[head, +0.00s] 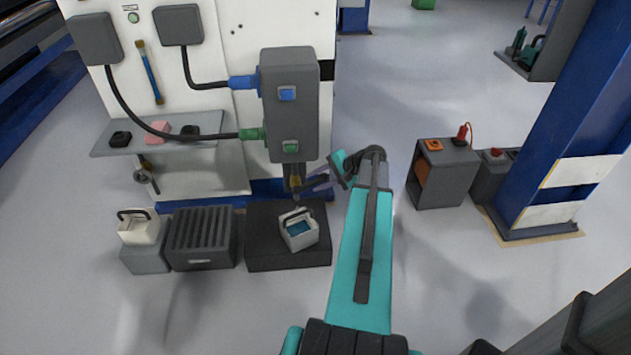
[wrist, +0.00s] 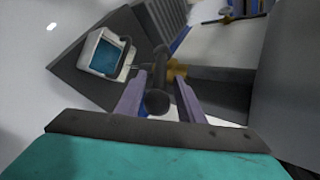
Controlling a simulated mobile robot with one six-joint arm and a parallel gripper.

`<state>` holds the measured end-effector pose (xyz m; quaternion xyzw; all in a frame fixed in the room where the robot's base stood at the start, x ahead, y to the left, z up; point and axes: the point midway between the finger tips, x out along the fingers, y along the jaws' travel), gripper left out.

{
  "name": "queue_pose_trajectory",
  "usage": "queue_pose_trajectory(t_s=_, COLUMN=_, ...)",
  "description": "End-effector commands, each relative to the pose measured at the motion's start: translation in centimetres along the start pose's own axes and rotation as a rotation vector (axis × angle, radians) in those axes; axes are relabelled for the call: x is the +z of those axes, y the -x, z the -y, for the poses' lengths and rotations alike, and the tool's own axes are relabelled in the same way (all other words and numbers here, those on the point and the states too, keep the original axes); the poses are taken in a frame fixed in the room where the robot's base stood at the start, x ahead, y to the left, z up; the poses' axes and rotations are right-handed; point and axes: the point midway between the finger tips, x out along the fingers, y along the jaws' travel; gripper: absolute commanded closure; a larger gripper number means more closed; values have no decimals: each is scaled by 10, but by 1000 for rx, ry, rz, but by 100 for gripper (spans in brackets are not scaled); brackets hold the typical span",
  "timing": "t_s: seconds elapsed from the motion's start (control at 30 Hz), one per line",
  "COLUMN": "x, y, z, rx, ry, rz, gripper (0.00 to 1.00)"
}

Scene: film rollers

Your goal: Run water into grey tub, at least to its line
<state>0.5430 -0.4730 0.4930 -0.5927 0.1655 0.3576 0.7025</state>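The grey tub (head: 299,230) is a small pale grey container with a handle. It stands on a dark block below the tap (head: 295,185), with blue water inside. The wrist view shows the tub (wrist: 88,62) and its water at upper left; its line cannot be made out. A brass tap (wrist: 178,70) with a dark bar handle (wrist: 157,102) is in front of my gripper (wrist: 160,76). My two purple fingers stand apart, one each side of the handle, with small gaps showing. In the head view my gripper (head: 325,183) is beside the tap, partly hidden by the arm.
A dark ribbed crate (head: 203,238) and a grey box with a white container (head: 139,228) stand left of the block (head: 262,255). A shelf (head: 108,148) holds small items. A grey cabinet (head: 448,185) and blue post (head: 570,120) stand right. Open floor lies between them and the tap.

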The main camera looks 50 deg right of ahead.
Motion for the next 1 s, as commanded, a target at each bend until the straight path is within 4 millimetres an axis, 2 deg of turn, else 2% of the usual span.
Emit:
queue_pose_trajectory(t_s=0.7, x=-2, y=108, z=2, rx=-2, ry=1, rz=-7, gripper=65)
queue_pose_trajectory(t_s=1.0, x=-3, y=129, z=1, rx=-1, ry=1, rz=-6, gripper=65)
